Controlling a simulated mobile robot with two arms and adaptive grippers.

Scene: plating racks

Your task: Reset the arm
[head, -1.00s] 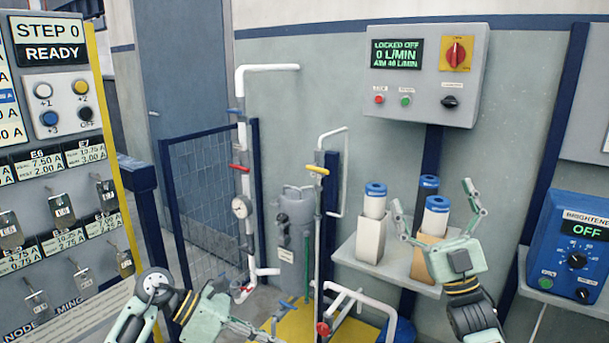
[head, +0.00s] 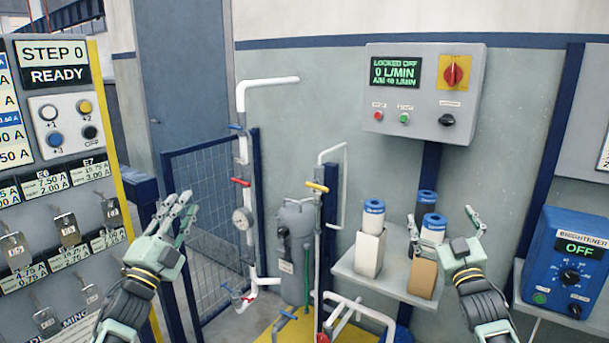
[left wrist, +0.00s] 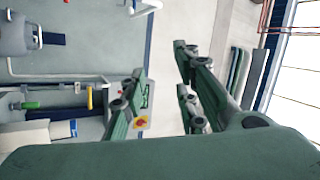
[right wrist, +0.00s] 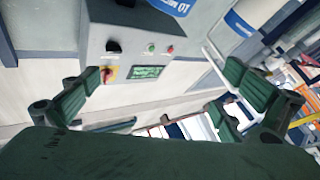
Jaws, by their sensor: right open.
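My left gripper (head: 180,210) is raised at the left of the head view, in front of the key panel's edge and the mesh fence. Its fingers stand apart with nothing between them; the gap also shows in the left wrist view (left wrist: 160,90). My right gripper (head: 442,218) is raised at the right, fingers wide apart and empty. In the head view it overlaps the shelf with the canisters. Its spread fingers also show in the right wrist view (right wrist: 155,95). Neither gripper visibly holds anything.
A key panel (head: 60,110) stands at left, a mesh fence (head: 200,185) behind my left gripper. White pipework with valves (head: 243,180) and a grey tank (head: 296,240) fill the middle. A shelf (head: 345,265) bears blue-topped canisters. A control box (head: 420,95) hangs above; a blue dial box (head: 570,260) is at right.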

